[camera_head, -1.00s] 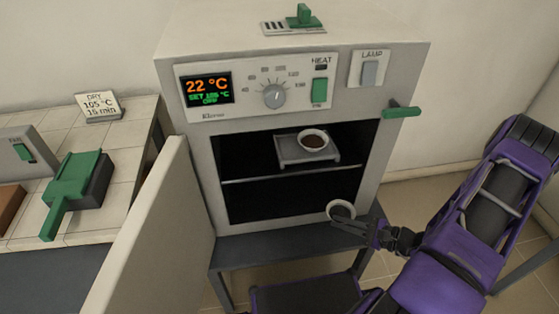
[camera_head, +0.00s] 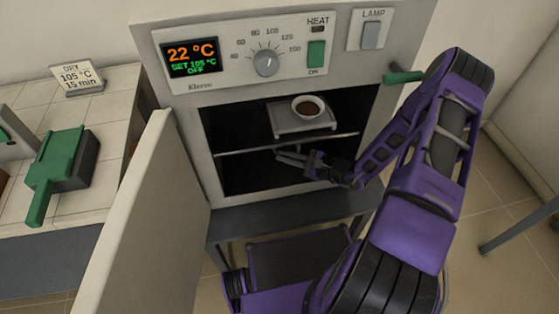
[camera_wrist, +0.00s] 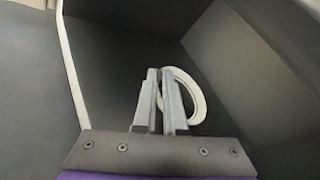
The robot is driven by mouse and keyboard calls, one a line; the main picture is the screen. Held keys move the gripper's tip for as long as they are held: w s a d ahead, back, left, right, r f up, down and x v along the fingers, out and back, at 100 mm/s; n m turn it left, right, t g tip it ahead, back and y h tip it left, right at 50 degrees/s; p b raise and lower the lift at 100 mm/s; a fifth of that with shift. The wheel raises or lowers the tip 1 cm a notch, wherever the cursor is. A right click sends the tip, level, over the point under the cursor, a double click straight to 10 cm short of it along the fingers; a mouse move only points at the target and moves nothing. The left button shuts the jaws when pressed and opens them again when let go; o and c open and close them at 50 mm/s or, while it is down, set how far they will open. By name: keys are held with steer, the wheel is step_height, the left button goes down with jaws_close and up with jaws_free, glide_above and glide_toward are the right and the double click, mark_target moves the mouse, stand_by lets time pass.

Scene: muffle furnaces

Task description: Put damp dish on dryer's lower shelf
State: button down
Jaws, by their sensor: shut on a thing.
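The dryer (camera_head: 170,110) stands open with its lamp and heat panel above. My gripper (camera_head: 279,153) reaches into the lower part of the chamber, below the upper shelf edge (camera_head: 255,149). In the wrist view my gripper (camera_wrist: 160,75) is shut on a pale round dish (camera_wrist: 199,98), gripping its rim. Only part of the dish's rim shows there; its contents cannot be made out. In the head view the held dish cannot be clearly picked out. The lower shelf surface is dark and partly hidden by my arm.
Another white dish with brown contents (camera_head: 308,106) sits on a grey tray (camera_head: 290,128) in the upper space. The dryer door (camera_head: 145,215) is swung open to the left. A green latch handle (camera_head: 403,77) sticks out at right.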

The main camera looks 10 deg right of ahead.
mark_target(280, 168)
steer(key=shift+w+a, duration=0.7)
steer(key=shift+a, duration=0.1)
steer(key=shift+f, duration=0.15)
steer(key=shift+f+b, duration=0.35)
steer(key=shift+f, duration=1.25)
steer(key=shift+f, duration=0.15)
steer(key=c, duration=1)
jaws_free()
steer(key=shift+o, duration=0.2)
steer(key=v, duration=1.2)
steer(key=shift+p, duration=0.4)
